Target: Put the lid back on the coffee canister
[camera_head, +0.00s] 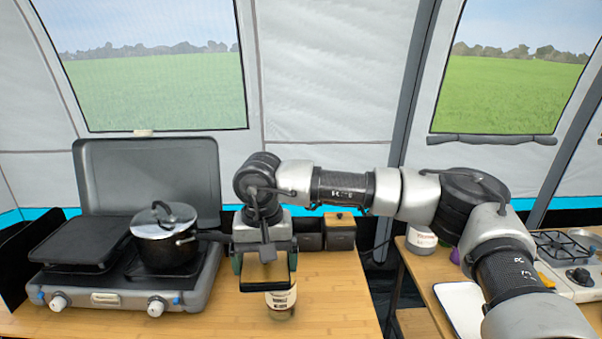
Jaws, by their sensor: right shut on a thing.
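My right gripper (266,274) points down over the wooden table, in front of the dark canisters. It is shut on a flat tan piece with a dark lower edge, which looks like the lid (267,272); the fingers partly hide it. A dark square canister (310,241) stands behind and to the right of the gripper. It shows no wooden top, but the arm partly hides it and its label cannot be read. Beside it stands a similar canister (341,238) with a wooden lid and knob. My left gripper is not in view.
A labelled jar (281,300) stands on the table just below my gripper, partly hidden. A camping stove (120,291) with a lidded pot (165,243) stands left. The table (335,300) is clear at front right. A second table with a white tray (460,306) is at right.

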